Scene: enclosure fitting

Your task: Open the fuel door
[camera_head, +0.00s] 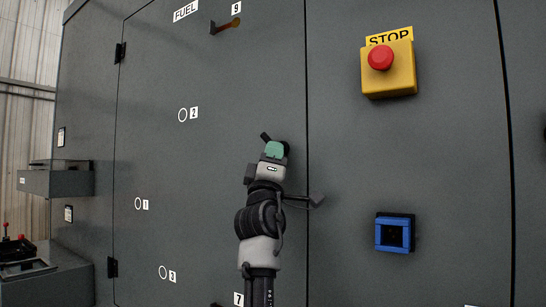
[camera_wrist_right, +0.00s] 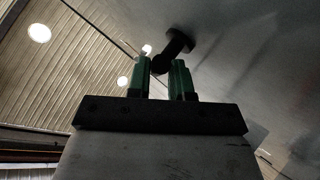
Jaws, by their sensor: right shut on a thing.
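The fuel door (camera_head: 210,180) is a large grey panel with a FUEL label (camera_head: 185,11) at its top and dark hinges on its left edge. It looks flush with the wall, with a thin dark seam on its right. My right gripper (camera_head: 276,150) reaches up from below to a dark handle (camera_head: 265,137) near that right edge. In the right wrist view its green fingertips (camera_wrist_right: 161,78) are on either side of the dark handle (camera_wrist_right: 176,45), shut on it. The gripper partly hides the handle in the head view. My left gripper is not in view.
A yellow box with a red STOP button (camera_head: 380,57) and a blue square socket (camera_head: 393,233) are on the panel to the right. A grey shelf (camera_head: 55,181) juts out at left.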

